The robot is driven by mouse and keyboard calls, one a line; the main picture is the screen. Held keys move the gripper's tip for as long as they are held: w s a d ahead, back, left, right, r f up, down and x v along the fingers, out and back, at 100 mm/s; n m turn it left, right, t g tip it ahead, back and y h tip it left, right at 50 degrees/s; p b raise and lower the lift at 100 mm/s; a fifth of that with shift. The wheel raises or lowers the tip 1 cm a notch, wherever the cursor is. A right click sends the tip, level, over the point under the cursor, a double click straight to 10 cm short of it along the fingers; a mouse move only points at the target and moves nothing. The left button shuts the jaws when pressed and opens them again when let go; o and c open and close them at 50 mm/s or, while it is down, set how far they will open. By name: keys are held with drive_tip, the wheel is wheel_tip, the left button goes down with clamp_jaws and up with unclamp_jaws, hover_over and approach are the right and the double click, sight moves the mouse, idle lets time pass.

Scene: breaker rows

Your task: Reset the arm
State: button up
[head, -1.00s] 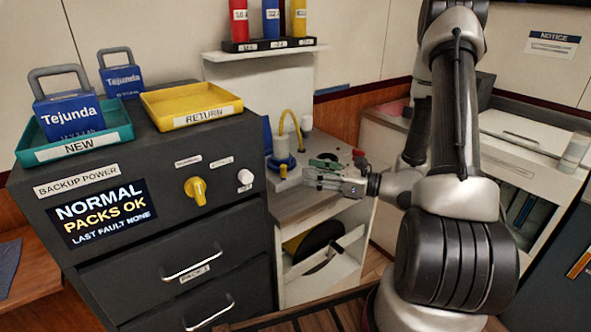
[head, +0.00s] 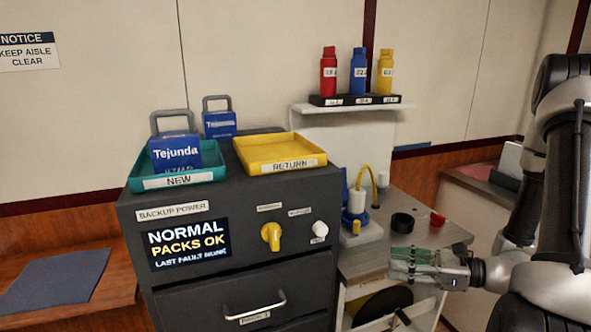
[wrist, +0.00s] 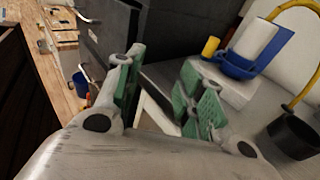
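My gripper (head: 412,262) is at the right in the head view, over the front edge of the small side bench. In the wrist view my gripper (wrist: 160,95) shows its two green-padded fingers spread apart, with nothing between them. My arm reaches in from the right edge of the head view, bent at the elbow. The gripper is to the right of the dark cabinet (head: 190,297), whose screen reads NORMAL, PACKS OK.
The side bench (head: 440,233) holds a blue-and-white device (head: 356,215), a black cup (head: 402,223) and a red cup (head: 437,218). A teal NEW tray (head: 205,176) and yellow RETURN tray (head: 265,167) sit on the cabinet. Bottles stand on a wall shelf (head: 350,108).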

drive_tip(key=s+d+r+n+g+h, duration=0.25)
drive_tip(key=s+n+g+h, duration=0.2)
drive_tip(key=s+n, duration=0.25)
drive_tip(key=s+d+r+n+g+h, duration=0.1)
drive_tip(key=s+d+n+g+h, duration=0.25)
drive_tip(key=s+n+g, duration=0.3)
drive_tip(key=d+r+n+t+h, duration=0.4)
drive_tip(key=d+r+n+h, duration=0.2)
drive_tip(key=r+n, duration=0.15)
wheel_tip(320, 180, up, 9)
drive_tip(key=a+n+t+h, duration=0.1)
drive_tip(key=a+n+t, duration=0.1)
drive_tip(key=t, duration=0.2)
drive_tip(key=shift+w+a, duration=0.4)
drive_tip(key=shift+w, duration=0.05)
drive_tip(key=shift+c, duration=0.3)
